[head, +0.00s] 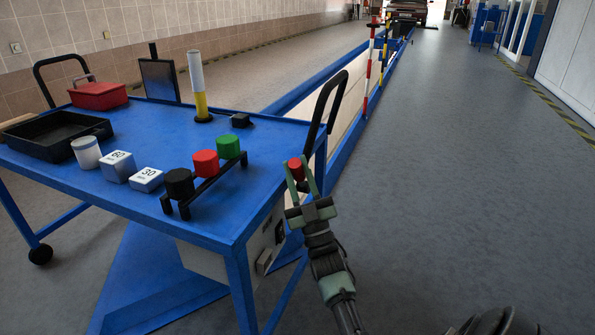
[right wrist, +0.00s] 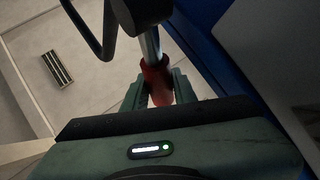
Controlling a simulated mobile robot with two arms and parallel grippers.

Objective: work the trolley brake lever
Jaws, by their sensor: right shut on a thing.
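The blue trolley (head: 140,125) stands at the left in the head view. Its brake lever has a red knob (head: 296,168) beside the trolley's right edge, below the black push handle (head: 335,95). My right gripper (head: 300,178) is shut on the red knob. In the right wrist view, the red knob (right wrist: 155,82) sits between the two green fingers, at the end of a metal rod (right wrist: 149,45) that comes from a black pivot (right wrist: 147,12). The fingers hide part of the knob's sides. My left gripper is not in view.
On the trolley top are a black tray (head: 55,138), a red box (head: 98,95), weight blocks (head: 118,167), a rack with coloured cylinders (head: 205,185) and a white-yellow post (head: 199,85). A blue-edged pit (head: 345,150) runs behind. The floor at right is clear.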

